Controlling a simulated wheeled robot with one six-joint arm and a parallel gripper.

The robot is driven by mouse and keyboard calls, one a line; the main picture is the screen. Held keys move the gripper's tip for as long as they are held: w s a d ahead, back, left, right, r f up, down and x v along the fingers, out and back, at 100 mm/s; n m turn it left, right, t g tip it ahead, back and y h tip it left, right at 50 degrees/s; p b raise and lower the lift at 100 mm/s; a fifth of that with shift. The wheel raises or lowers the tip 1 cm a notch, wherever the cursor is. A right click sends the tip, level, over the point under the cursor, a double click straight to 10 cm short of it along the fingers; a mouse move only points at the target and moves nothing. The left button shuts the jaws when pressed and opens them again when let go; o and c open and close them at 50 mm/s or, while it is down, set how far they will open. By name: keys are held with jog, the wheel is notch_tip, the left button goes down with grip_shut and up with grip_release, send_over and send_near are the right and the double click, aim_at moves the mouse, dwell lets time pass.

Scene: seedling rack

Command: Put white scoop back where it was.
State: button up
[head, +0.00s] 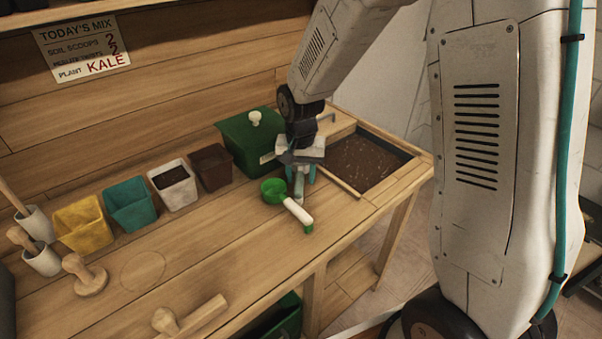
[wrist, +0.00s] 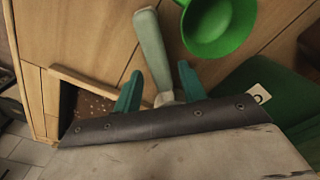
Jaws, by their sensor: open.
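A pale handle, which looks like the white scoop's (wrist: 152,50), runs between the two teal fingers of my gripper (wrist: 158,88) in the wrist view. My gripper (head: 302,172) is open, low over the bench in the head view, with a pale part of the handle (head: 299,187) below it. The rest of that scoop is hidden behind my gripper. I cannot tell whether the fingers touch it. A green scoop (head: 273,190) with a white handle lies on the bench beside it. Its bowl (wrist: 220,25) also shows in the wrist view.
A green lidded bin (head: 243,140) stands behind my gripper, and a soil bay (head: 365,163) is sunk in the bench to the right. Several pots stand left, including a white pot (head: 173,190). A faint ring (head: 143,270) marks clear bench. A wooden tool (head: 190,318) lies in front.

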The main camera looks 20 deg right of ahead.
aim_at(301, 177)
notch_tip(301, 177, up, 13)
jog(key=s+d+r+n, duration=0.1)
jog(key=s+r, duration=0.1)
jog(key=s, duration=0.7)
jog(key=s+d+r+n, duration=0.1)
jog(key=s+r+n, duration=0.1)
jog(key=s, duration=0.7)
jog(key=s+d+r+n, duration=0.2)
jog(key=s+r, duration=0.1)
jog(key=s, duration=0.7)
jog(key=shift+t, duration=0.4)
